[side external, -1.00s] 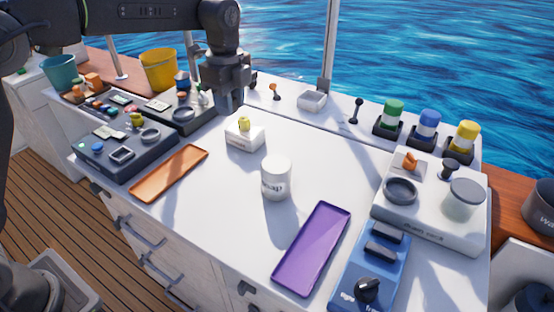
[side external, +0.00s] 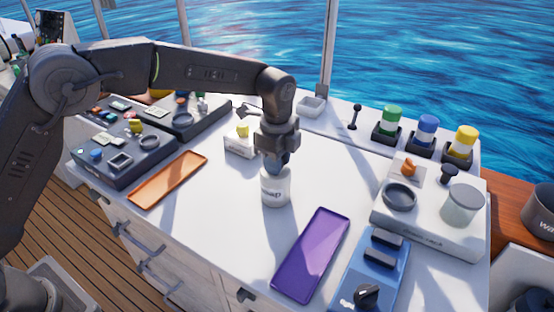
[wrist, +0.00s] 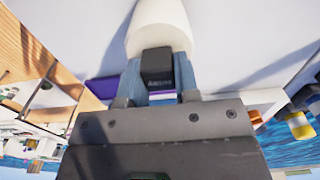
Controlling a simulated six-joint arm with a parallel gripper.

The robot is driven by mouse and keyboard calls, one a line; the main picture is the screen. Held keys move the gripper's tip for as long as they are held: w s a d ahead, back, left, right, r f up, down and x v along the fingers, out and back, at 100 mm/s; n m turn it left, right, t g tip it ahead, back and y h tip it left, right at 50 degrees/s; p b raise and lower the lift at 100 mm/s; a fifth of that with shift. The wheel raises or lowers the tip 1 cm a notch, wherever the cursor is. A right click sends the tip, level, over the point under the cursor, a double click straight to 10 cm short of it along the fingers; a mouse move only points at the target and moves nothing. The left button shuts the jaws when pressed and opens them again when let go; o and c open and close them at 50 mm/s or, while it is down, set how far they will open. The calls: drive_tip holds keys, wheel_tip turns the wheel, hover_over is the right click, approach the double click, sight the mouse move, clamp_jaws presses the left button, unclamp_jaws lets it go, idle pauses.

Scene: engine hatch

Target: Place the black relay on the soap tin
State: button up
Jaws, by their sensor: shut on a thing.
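The soap tin (side external: 275,190) is a white cylinder with dark lettering, upright near the middle of the white worktop. It also shows in the wrist view (wrist: 160,22). My gripper (side external: 277,166) points down right over the tin's top. In the wrist view, the black relay (wrist: 157,68), a small dark block with pale lettering, sits between the blue-grey fingers (wrist: 160,82), which are shut on it. The relay overlaps the tin in that view; I cannot tell whether they touch. In the side external view the relay is hidden by the fingers.
An orange tray (side external: 168,180) lies left of the tin and a purple tray (side external: 311,255) lies front right. A small white box with a yellow knob (side external: 241,142) stands behind left. A blue switch unit (side external: 372,275) and a pale console (side external: 425,220) stand right.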

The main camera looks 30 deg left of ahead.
drive_tip(key=shift+f, duration=0.15)
drive_tip(key=o, duration=0.9)
drive_tip(key=shift+r, duration=6.1)
drive_tip(key=shift+r, duration=0.1)
